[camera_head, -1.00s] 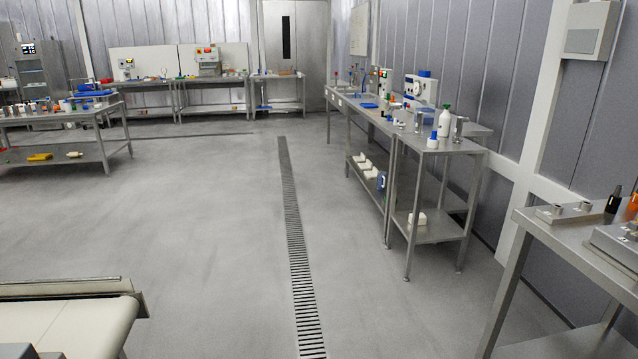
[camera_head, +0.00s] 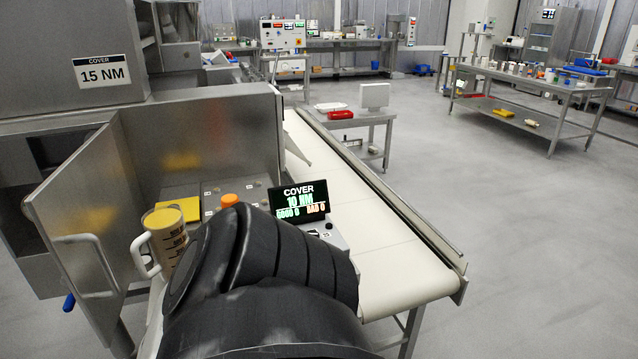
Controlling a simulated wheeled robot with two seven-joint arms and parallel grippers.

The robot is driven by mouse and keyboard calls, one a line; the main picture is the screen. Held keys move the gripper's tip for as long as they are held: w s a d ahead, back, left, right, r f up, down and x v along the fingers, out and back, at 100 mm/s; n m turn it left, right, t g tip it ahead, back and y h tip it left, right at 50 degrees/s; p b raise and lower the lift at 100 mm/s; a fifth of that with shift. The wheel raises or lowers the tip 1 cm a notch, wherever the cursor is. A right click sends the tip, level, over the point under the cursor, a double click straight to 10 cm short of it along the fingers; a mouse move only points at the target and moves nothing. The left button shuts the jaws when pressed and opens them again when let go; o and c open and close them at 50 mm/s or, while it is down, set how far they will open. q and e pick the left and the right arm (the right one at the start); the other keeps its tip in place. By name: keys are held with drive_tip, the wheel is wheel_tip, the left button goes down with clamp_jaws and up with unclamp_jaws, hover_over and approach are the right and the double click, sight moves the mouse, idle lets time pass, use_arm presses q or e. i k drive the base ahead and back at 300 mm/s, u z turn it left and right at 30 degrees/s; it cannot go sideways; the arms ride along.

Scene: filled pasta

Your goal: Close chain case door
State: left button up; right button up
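A grey metal door (camera_head: 78,200) with a bar handle (camera_head: 92,265) stands swung open at the left of the machine, below a housing labelled "COVER 15 NM" (camera_head: 102,72). I take it for the chain case door, but no label names it so. The dark opening behind it (camera_head: 45,150) is partly visible. A black ribbed part of my own arm (camera_head: 265,270) fills the lower middle and hides part of the machine front. Neither gripper is in view, so I cannot tell their state.
A jug of tan contents (camera_head: 168,238) stands close to the door's right side. A small display (camera_head: 299,201) reads "COVER 10 NM". A cream conveyor (camera_head: 375,235) runs along the right. A blue-tipped lever (camera_head: 69,302) sits below the door. Open floor lies at right.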

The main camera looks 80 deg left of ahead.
sight(85, 213)
drive_tip(key=u, duration=3.75)
drive_tip(key=i, duration=0.5)
drive_tip(key=u, duration=0.2)
